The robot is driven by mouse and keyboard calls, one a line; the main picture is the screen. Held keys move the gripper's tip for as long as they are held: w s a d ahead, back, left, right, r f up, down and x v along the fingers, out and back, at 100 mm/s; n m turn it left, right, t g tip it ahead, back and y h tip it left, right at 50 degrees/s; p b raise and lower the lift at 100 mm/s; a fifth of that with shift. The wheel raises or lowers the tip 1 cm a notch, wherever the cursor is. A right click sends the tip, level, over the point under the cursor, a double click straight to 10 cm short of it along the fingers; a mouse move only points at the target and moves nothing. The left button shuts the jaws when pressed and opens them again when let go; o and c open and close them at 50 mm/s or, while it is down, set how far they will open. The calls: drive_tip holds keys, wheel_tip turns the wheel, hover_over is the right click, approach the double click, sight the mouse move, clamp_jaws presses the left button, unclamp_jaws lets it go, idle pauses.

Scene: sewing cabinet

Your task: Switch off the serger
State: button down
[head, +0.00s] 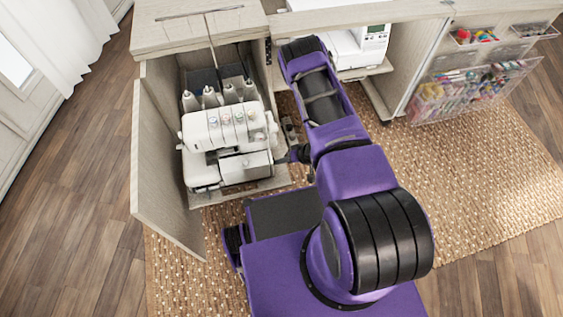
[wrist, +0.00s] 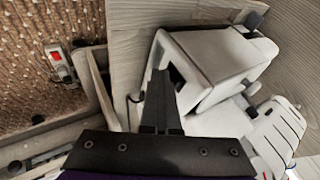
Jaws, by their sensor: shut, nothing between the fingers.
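The serger (head: 222,135) is a white machine with several thread cones behind it and coloured dials on its front. It stands on a shelf inside the open cabinet in the head view. In the wrist view its white body (wrist: 215,65) fills the right half. My gripper (wrist: 160,72) is shut and empty, its dark fingertips close against the side of the serger beside a dark recess. I cannot tell whether they touch it. In the head view my gripper (head: 284,158) is small, at the serger's lower right side. The serger's power switch cannot be made out.
The cabinet door (head: 150,165) stands open on the left. A small white unit with a red part (wrist: 60,66) shows against the woven rug (wrist: 35,100) in the wrist view. Another white machine (head: 355,45) and clear bins (head: 470,90) are to the right.

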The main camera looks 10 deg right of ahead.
drive_tip(key=shift+s+a, duration=0.2)
drive_tip(key=shift+a, duration=0.2)
